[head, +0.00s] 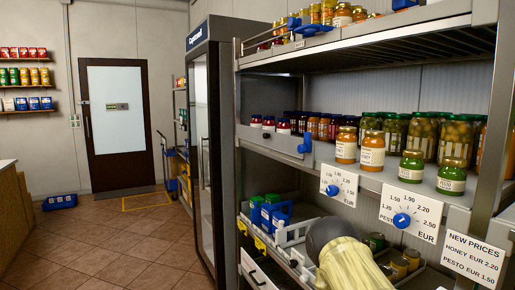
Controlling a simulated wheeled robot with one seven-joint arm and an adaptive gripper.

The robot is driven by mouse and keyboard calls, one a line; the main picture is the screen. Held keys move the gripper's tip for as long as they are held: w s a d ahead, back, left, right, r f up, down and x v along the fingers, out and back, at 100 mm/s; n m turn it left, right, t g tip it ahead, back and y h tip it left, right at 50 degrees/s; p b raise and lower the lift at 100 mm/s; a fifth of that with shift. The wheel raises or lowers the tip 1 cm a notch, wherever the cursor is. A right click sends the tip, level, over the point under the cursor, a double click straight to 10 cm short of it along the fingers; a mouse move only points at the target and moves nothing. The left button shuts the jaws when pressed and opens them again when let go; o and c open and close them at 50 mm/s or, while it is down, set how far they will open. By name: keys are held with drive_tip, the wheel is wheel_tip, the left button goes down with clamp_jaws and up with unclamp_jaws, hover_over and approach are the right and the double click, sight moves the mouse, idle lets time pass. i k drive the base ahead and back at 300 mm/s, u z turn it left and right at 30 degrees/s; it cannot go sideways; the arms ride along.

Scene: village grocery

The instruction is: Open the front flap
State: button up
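The shelf rack on the right has several fronts, and I cannot tell for certain which one is the front flap. A grey front strip (270,143) runs along the left part of the middle shelf, with a blue catch (305,143) at its right end. Below it, a white slotted crate front (294,232) stands upright before blue and green boxes (268,213). A white panel with a dark handle slot (254,271) is lower left. Part of my arm covers the lower shelf to the right. My gripper's fingers do not show.
Jars (372,150) stand close to the middle shelf's edge. Price cards with blue dials (402,219) hang below them, beside a "New prices" sign (471,259). A tall glass-door cabinet (205,150) stands left of the rack.

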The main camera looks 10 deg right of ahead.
sight(288, 144)
drive_tip(key=u, duration=0.55)
drive_tip(key=i, duration=0.55)
drive_tip(key=u, duration=0.3)
